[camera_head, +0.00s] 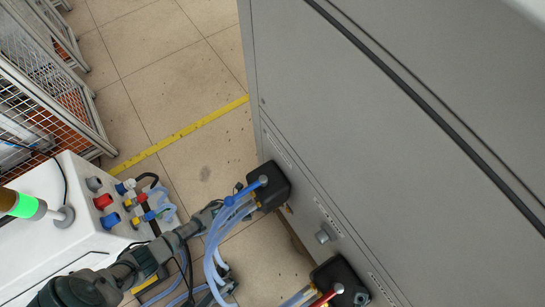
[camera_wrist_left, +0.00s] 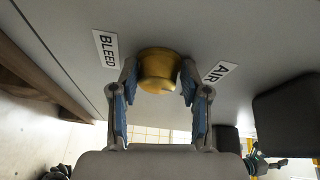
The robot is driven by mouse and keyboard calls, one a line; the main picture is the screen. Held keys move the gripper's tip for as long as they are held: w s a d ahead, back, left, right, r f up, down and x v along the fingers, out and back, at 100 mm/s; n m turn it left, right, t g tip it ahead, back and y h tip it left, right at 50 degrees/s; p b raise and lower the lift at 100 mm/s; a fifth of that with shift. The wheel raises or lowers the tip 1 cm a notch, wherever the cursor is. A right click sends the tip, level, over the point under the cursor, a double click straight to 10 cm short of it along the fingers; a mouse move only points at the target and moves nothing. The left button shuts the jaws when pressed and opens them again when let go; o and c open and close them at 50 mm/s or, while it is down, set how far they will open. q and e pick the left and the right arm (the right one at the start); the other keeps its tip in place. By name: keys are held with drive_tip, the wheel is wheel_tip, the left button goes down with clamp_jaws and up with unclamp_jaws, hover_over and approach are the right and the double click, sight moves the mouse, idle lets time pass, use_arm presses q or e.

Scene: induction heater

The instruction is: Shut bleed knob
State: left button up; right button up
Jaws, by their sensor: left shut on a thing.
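The bleed knob is a round brass knob (camera_wrist_left: 160,66) on the grey cabinet panel, between a BLEED label (camera_wrist_left: 106,48) and an AIR label (camera_wrist_left: 219,72). In the left wrist view my left gripper (camera_wrist_left: 158,82) has one blue-padded finger on each side of the knob and is shut on it. In the head view my left arm (camera_head: 150,258) reaches from the lower left towards the cabinet. Its fingertips and the brass knob are hidden there behind a black block and hoses. My right gripper is in neither view.
The large grey cabinet (camera_head: 390,130) fills the right. A white machine (camera_head: 40,215) stands at left.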

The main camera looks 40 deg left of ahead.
use_arm(q)
drive_tip(key=shift+s+d+f+n+t, duration=0.1)
drive_tip(key=shift+f+n+t, duration=0.1)
drive_tip(key=shift+n, duration=0.4)
drive_tip(key=shift+f+n+t, duration=0.15)
drive_tip(key=shift+n+t, duration=0.05)
drive_tip(key=shift+n, duration=0.4)
drive_tip(key=shift+s+d+f+n+h, duration=0.1)
drive_tip(key=shift+n+h, duration=0.2)
drive_tip(key=shift+n, duration=0.1)
drive_tip(key=shift+d, duration=0.1)
drive_tip(key=o, duration=1)
drive_tip(key=shift+s, duration=0.1)
drive_tip(key=shift+c, duration=0.2)
drive_tip(key=shift+o, duration=0.6)
drive_tip(key=v, duration=1.1)
drive_tip(key=shift+s+a+f, duration=0.2)
drive_tip(key=shift+a+f, duration=0.1)
